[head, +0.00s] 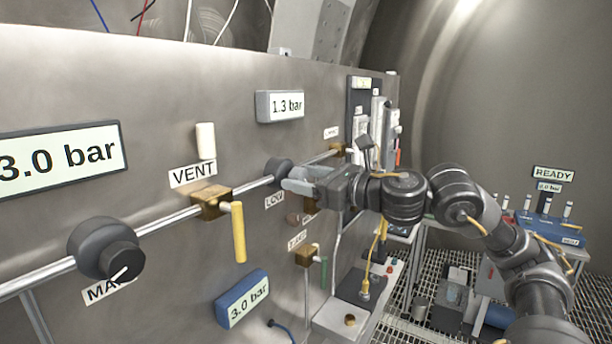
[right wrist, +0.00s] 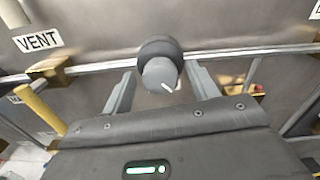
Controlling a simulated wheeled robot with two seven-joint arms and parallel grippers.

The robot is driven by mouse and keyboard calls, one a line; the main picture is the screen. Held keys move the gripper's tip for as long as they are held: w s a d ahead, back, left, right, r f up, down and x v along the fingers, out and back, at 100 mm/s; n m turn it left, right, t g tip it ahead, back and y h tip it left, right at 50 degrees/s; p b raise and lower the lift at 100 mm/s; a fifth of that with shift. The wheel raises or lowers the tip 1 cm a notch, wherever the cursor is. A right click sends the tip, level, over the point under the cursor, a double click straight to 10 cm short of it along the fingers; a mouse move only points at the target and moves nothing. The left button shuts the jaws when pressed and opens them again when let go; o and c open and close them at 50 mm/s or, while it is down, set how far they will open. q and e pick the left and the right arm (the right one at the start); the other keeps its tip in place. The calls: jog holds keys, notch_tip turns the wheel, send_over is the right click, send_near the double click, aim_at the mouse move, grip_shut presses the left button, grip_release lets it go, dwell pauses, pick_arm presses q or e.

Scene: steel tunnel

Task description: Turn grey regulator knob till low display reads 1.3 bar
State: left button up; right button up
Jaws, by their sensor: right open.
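The grey regulator knob (right wrist: 161,75) sits on the pipe above the LOW label (head: 275,201), with a white pointer line on its face. In the head view its dark body (head: 279,170) shows, and the knob face is mostly hidden by my gripper. My right gripper (head: 292,180) is open, with one finger on each side of the knob; it also shows in the right wrist view (right wrist: 163,84). I see gaps between fingers and knob there. The low display (head: 280,106) above reads 1.3 bar. My left gripper is not in view.
The MAIN knob (head: 105,248) and a 3.0 bar display (head: 62,157) are at the left. The VENT valve's yellow handle (head: 239,232) hangs close left of my right gripper. A blue 3.0 bar display (head: 242,298) is below. A cart with a blue box (head: 552,232) stands at the right.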

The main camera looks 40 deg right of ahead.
jog(key=c, duration=1)
jog(key=shift+m, duration=0.5)
jog(key=o, duration=1)
